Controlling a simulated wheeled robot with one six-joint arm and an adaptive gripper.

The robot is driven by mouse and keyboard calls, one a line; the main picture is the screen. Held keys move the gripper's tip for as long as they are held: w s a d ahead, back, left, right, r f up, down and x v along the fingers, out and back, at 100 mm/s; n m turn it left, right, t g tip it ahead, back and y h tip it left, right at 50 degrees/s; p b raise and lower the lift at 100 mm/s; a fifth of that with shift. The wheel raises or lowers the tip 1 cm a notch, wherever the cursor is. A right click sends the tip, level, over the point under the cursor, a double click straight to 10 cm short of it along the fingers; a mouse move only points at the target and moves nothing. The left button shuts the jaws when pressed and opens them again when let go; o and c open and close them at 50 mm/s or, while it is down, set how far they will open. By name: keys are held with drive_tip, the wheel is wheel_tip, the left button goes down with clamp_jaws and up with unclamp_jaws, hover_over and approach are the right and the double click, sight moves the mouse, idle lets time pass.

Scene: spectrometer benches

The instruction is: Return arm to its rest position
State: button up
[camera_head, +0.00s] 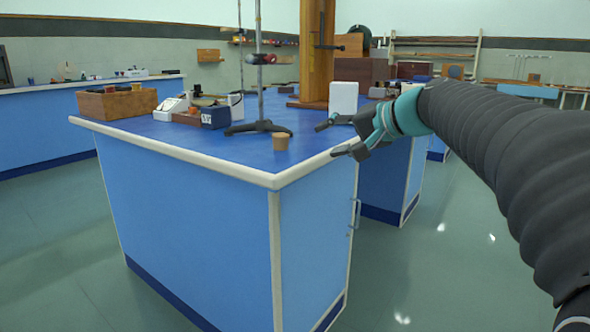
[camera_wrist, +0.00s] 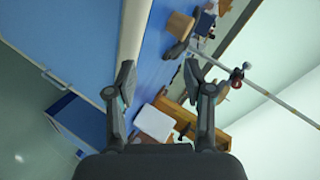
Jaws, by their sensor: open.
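My arm, in a dark ribbed sleeve, reaches in from the right in the head view.
The blue bench (camera_head: 190,205) has a white rim. On it stand a retort stand (camera_head: 259,128), a wooden box (camera_head: 117,103), a white block (camera_head: 343,97) and a wooden post (camera_head: 316,50). Floor (camera_head: 440,270) is clear right of the bench.

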drive_tip(key=s+d+f+n+g+h+p, duration=0.1)
drive_tip(key=s+d+f+g+h+p, duration=0.3)
drive_tip(key=s+f, duration=0.95)
drive_tip(key=s+d+f+n+h+p, duration=0.1)
drive_tip(key=s+d+h+p, duration=0.1)
drive_tip(key=s, duration=0.6)
drive_tip(key=s+d+f+n+h+p, duration=0.2)
drive_tip(key=s+h+p, duration=0.1)
drive_tip(key=s, duration=0.6)
drive_tip(key=shift+f+p, duration=0.15)
drive_tip(key=shift+p, duration=0.5)
